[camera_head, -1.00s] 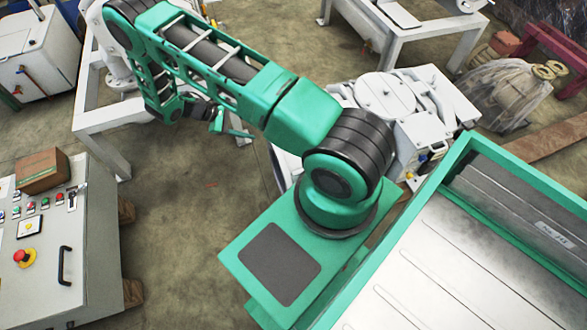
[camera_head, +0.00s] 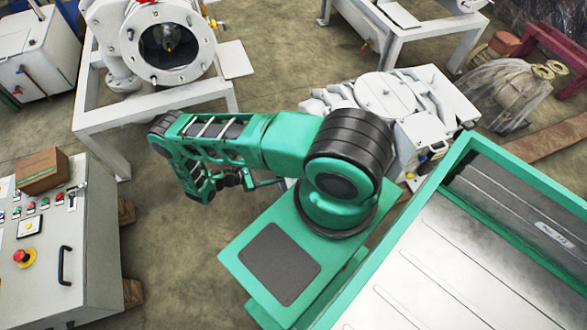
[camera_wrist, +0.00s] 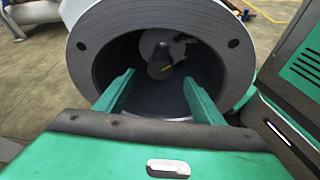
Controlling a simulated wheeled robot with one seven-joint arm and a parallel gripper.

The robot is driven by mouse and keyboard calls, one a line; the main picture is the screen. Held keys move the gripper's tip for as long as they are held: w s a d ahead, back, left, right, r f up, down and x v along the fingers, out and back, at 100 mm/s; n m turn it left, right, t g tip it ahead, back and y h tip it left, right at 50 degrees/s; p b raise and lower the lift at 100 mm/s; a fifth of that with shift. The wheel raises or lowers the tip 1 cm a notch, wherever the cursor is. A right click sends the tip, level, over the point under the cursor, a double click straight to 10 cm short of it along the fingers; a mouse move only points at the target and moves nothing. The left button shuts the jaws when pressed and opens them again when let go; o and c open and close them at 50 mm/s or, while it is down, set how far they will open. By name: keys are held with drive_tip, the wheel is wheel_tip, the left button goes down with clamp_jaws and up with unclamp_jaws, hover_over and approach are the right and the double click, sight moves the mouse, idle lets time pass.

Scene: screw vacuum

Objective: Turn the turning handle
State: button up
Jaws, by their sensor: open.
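In the wrist view, my gripper (camera_wrist: 158,92) is open and empty. Its two green fingers stand wide apart, pointing at a round white flanged port (camera_wrist: 82,46) with a dark inside. A grey round piece with a short yellow mark (camera_wrist: 160,62) sits deep in the port, between and beyond the fingertips; I cannot tell whether this is the turning handle.
A white machine (camera_head: 390,98) stands beyond my arm. Another flanged port (camera_head: 167,40) is on a white frame at the upper left. A control cabinet (camera_head: 92,250) with a red knob (camera_head: 20,256) and a cardboard box (camera_head: 41,171) stands at left. Floor between is clear.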

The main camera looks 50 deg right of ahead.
drive_tip(key=x, duration=1)
drive_tip(key=shift+s+d+f, duration=0.15)
drive_tip(key=shift+s+d, duration=0.1)
drive_tip(key=shift+d, duration=0.1)
drive_tip(key=shift+c, duration=0.4)
drive_tip(key=c, duration=1)
